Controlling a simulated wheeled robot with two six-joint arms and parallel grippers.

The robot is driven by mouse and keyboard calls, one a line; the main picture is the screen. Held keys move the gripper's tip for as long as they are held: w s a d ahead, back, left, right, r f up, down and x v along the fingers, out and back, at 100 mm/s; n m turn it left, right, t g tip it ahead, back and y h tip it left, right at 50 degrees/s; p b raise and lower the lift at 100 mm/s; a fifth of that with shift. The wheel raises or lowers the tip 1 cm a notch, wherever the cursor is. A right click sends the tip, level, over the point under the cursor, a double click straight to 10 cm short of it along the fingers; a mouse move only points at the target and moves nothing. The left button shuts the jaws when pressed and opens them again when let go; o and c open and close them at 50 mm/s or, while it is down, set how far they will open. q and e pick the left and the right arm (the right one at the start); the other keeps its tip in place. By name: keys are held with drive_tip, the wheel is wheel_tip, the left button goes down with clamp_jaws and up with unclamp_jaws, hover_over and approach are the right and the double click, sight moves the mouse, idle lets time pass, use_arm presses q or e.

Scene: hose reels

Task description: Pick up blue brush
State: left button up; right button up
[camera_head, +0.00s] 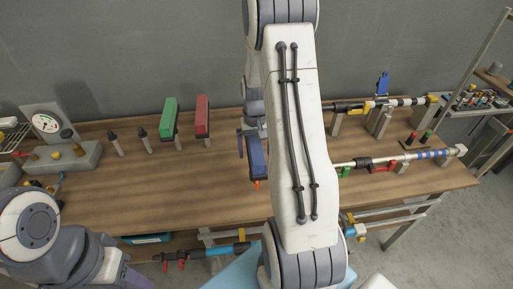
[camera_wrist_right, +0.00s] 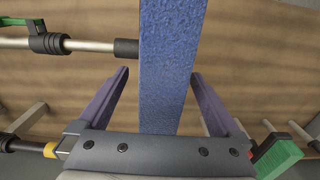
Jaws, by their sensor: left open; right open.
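The blue brush (camera_head: 257,158) is a long blue block near the middle of the table, partly hidden by my right arm. In the right wrist view the blue brush (camera_wrist_right: 168,65) runs from the top edge down between the two purple fingers. My right gripper (camera_wrist_right: 160,75) is open, with a finger on each side of the brush and visible gaps. In the head view my right gripper (camera_head: 240,145) is mostly hidden behind its own arm. My left gripper (camera_head: 124,277) is open at the bottom left, partly cut off by the frame, away from the brush.
A green block (camera_head: 169,118) and a red block (camera_head: 203,116) stand left of the blue brush. A gauge (camera_head: 46,124) sits at the far left. Pipes with a red-handled valve (camera_head: 383,167) lie on supports at the right. The table's left front (camera_head: 110,205) is clear.

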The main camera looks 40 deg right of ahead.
drive_tip(key=shift+c, duration=0.3)
clamp_jaws()
